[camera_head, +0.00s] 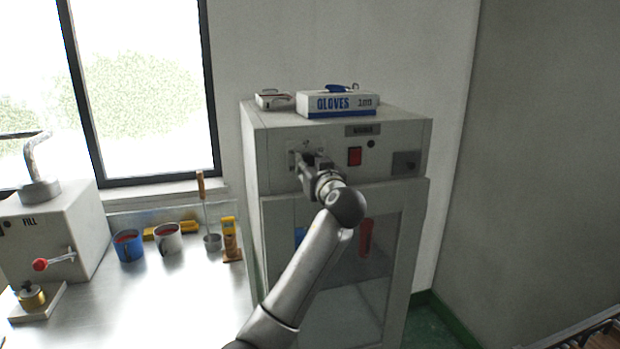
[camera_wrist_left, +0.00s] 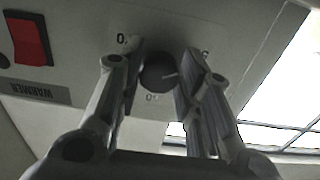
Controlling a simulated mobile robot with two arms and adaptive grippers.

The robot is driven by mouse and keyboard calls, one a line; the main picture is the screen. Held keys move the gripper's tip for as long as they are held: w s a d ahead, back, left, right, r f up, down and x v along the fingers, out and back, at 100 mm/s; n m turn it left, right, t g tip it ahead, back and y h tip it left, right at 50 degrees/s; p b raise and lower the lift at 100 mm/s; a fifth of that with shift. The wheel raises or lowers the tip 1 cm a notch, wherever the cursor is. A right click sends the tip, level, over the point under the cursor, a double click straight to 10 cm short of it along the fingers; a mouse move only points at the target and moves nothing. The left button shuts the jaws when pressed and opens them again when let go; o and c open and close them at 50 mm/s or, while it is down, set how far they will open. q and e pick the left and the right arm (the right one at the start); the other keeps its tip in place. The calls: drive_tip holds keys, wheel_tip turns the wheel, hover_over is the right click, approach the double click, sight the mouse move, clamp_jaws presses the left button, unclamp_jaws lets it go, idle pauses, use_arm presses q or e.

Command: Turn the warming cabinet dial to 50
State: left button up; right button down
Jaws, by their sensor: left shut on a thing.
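The grey warming cabinet (camera_head: 288,150) stands against the wall, its dial on the upper left of the front panel. My left gripper (camera_head: 308,160) is at the dial and hides it in the head view. In the left wrist view, the dark round dial (camera_wrist_left: 158,76) with a light pointer line sits between the two fingers of the left gripper (camera_wrist_left: 160,72), which are shut on it. Printed marks show around the dial, but the fingers cover part of the scale and I cannot read the setting. My right gripper is not in view.
A red switch (camera_head: 354,156) is right of the dial. A gloves box (camera_head: 338,104) lies on the cabinet top. Left is a metal bench (camera_head: 190,290) with a blue mug (camera_head: 128,247), a white mug (camera_head: 168,240) and the wax machine (camera_head: 60,235).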

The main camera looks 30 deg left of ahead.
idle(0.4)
use_arm(q)
drive_tip(key=o, duration=1)
drive_tip(key=v, duration=1.2)
